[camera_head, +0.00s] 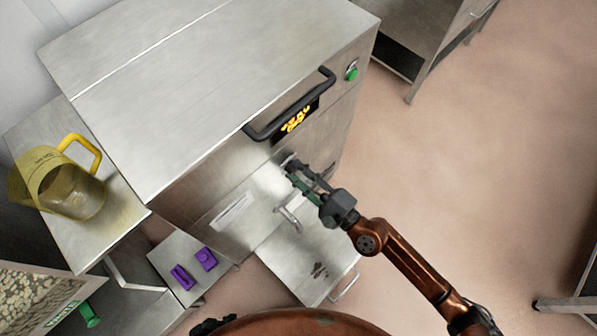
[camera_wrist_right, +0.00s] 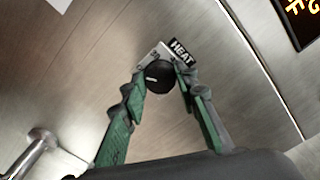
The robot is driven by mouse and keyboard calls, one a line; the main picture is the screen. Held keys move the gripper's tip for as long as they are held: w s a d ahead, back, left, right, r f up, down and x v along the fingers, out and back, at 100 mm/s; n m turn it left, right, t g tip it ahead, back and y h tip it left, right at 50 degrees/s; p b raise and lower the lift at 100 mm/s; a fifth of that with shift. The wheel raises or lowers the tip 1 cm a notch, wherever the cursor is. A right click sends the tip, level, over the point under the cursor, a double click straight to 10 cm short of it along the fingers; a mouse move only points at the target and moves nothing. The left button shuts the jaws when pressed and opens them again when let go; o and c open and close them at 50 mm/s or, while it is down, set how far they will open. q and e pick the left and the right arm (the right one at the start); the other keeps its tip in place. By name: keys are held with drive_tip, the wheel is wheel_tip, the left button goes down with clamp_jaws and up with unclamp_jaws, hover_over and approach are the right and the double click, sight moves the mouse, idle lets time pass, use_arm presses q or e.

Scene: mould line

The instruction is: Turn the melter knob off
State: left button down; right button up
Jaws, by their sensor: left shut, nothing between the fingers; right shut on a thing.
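The melter (camera_head: 220,90) is a large steel cabinet in the head view. Its small round black knob (camera_wrist_right: 160,77) shows in the right wrist view, with a pale pointer line and a HEAT label (camera_wrist_right: 181,50) beside it. My right gripper (camera_head: 291,168) reaches the melter's front below the display. In the right wrist view its green fingers (camera_wrist_right: 160,73) are on both sides of the knob, shut on it. In the head view the knob is hidden by the gripper. A dark part of my left gripper (camera_head: 212,325) shows at the bottom edge, away from the melter; it is shut and empty.
A black handle (camera_head: 290,110) and a lit orange display (camera_head: 295,122) sit above my right gripper. A green button (camera_head: 351,74) is at the right. A tap (camera_head: 288,217) is below. A yellow jug (camera_head: 70,185) and purple pieces (camera_head: 206,259) stand left.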

drive_tip(key=shift+f, duration=0.1)
drive_tip(key=o, duration=1.2)
drive_tip(key=shift+c, duration=0.2)
drive_tip(key=shift+d, duration=0.1)
drive_tip(key=v, duration=1.2)
